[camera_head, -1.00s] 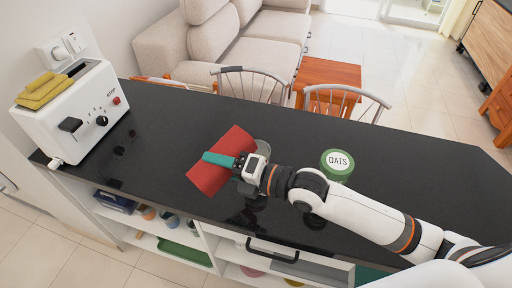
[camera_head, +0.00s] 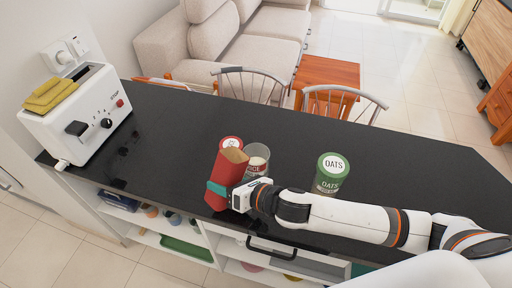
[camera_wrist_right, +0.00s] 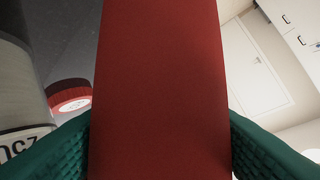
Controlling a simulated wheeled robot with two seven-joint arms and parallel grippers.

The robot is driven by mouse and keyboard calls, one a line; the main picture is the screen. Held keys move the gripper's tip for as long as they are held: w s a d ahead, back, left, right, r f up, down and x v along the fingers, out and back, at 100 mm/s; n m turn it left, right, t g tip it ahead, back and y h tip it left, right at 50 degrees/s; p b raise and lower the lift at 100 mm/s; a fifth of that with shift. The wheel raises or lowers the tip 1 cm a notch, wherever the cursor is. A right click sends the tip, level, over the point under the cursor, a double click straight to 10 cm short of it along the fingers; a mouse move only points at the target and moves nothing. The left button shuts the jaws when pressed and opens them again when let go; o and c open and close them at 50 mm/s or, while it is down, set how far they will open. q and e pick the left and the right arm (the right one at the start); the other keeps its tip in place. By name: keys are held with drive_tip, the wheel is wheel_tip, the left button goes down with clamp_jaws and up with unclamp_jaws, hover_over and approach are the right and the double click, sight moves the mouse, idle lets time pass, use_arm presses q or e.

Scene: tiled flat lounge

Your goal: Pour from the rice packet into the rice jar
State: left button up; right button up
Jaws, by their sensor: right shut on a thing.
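The red rice packet (camera_head: 226,182) is held nearly upright, its open brown top (camera_head: 236,155) facing up. My right gripper (camera_head: 218,189), with green fingers, is shut on its lower part. In the right wrist view the packet (camera_wrist_right: 160,90) fills the middle between the green fingers (camera_wrist_right: 160,150). In the right wrist view a jar with a partly cut-off label (camera_wrist_right: 22,140) stands at the left edge. My left gripper is not in view.
A green OATS container (camera_head: 331,172) stands to the right. A white toaster (camera_head: 88,115) is at the far left. The dark counter (camera_head: 170,130) between toaster and packet is clear.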

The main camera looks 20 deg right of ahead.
sight(221, 178)
drive_tip(key=shift+s+a+f+n+h+p, duration=0.1)
drive_tip(key=shift+a+f+n+h+p, duration=0.2)
drive_tip(key=shift+n+h+p, duration=0.35)
drive_tip(key=shift+s+a+f+n+t+h+p, duration=0.1)
drive_tip(key=shift+a+f+n+t+h+p, duration=0.1)
drive_tip(key=shift+f+n+h+p, duration=0.3)
drive_tip(key=shift+a+f+n+t+h+p, duration=0.1)
drive_tip(key=shift+f+n+t+p, duration=0.1)
drive_tip(key=shift+n+p, duration=0.45)
wheel_tip(221, 178, up, 6)
drive_tip(key=p, duration=0.7)
drive_tip(key=shift+f, duration=0.15)
